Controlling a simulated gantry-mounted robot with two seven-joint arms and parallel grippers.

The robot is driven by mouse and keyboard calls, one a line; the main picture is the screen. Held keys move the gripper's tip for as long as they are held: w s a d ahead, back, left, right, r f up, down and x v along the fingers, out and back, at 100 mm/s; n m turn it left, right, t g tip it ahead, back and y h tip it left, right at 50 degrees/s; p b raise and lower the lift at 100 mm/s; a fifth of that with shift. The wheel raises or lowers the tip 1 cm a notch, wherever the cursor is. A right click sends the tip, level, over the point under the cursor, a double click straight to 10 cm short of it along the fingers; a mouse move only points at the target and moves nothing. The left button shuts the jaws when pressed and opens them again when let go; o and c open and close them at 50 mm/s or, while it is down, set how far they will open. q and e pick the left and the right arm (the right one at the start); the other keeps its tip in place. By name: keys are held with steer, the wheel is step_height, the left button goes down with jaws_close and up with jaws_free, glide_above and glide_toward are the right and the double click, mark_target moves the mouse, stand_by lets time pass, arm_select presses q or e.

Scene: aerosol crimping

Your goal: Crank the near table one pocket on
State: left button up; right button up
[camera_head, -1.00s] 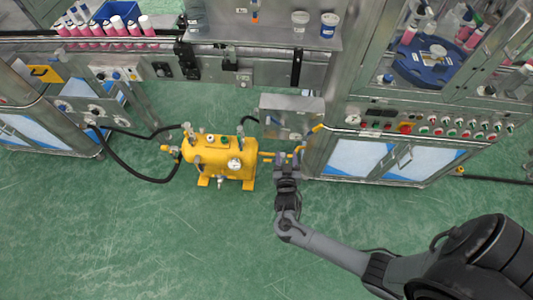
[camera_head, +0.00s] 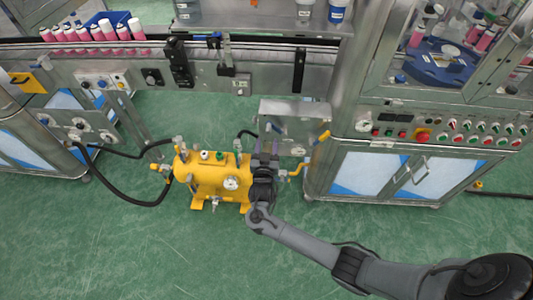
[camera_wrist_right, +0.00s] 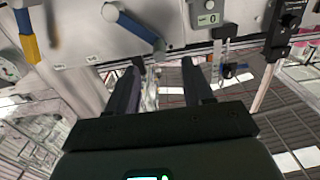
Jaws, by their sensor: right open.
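A blue round table (camera_head: 428,72) with bottles in its pockets sits inside the glazed cabinet at the upper right. My right gripper (camera_head: 268,148) is in front of the grey box (camera_head: 292,112) on the machine front, beside the yellow tank. In the right wrist view my right gripper (camera_wrist_right: 160,78) is open, with nothing between its fingers. Ahead of it is a lever with a blue grip (camera_wrist_right: 137,30) on a metal hub, apart from the fingers. I cannot tell whether this lever drives the table. My left gripper is not in view.
The yellow tank (camera_head: 206,178) stands on the green floor close to my right gripper, with black hoses on its left. A yellow and blue handle (camera_wrist_right: 27,35) and a small counter (camera_wrist_right: 207,18) are near the lever. The floor in front (camera_head: 120,255) is clear.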

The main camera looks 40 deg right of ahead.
mark_target(268, 133)
steer(key=b+x, duration=0.3)
steer(key=x, duration=0.2)
steer(key=shift+w+d+f, duration=0.1)
steer(key=shift+w+d, duration=0.05)
steer(key=shift+d, duration=0.05)
steer(key=shift+w+d, duration=0.25)
jaws_close()
